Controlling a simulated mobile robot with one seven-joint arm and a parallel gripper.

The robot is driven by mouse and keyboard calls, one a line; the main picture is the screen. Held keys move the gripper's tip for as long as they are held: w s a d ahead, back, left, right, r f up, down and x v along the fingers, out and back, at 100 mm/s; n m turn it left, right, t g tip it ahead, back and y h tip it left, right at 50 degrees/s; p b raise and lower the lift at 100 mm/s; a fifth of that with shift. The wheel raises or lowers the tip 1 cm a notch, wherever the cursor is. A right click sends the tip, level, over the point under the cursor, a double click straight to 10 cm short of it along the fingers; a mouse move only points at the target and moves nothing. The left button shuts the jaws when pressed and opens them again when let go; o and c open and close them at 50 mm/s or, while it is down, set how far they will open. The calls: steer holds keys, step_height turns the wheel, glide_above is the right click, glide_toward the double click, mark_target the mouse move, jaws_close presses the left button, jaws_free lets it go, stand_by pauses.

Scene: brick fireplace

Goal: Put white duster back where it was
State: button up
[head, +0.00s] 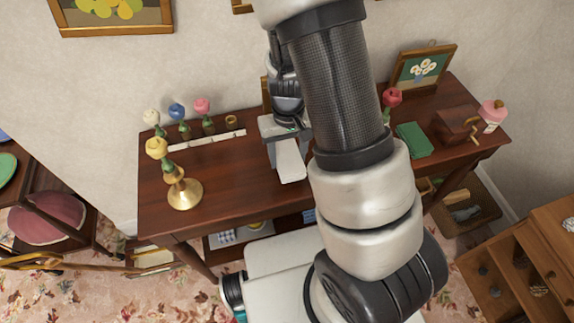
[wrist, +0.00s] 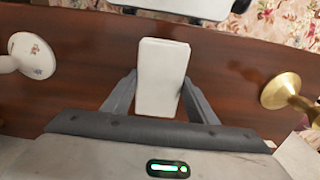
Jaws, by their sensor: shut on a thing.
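The white duster, a plain white block, is in my gripper. In the head view the duster (head: 291,162) shows below the gripper (head: 284,130), over the middle of the brown wooden table (head: 235,200). In the wrist view the duster (wrist: 160,65) sits between the two grey fingers of my gripper (wrist: 160,85), which are shut on it. I cannot tell whether its underside touches the table. My arm hides part of the table to the right of the gripper.
A brass candlestick (head: 184,193) with a yellow flower stands left on the table. Behind it is a white strip (head: 180,145) with several flower holders. At right are a green book (head: 413,139), a wooden box (head: 455,126) and a framed picture (head: 422,68).

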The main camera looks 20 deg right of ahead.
mark_target(288, 166)
steer(key=shift+f+b, duration=0.4)
steer(key=shift+f, duration=2)
steer(key=shift+f, duration=0.2)
steer(key=o, duration=0.9)
steer(key=shift+r, duration=0.1)
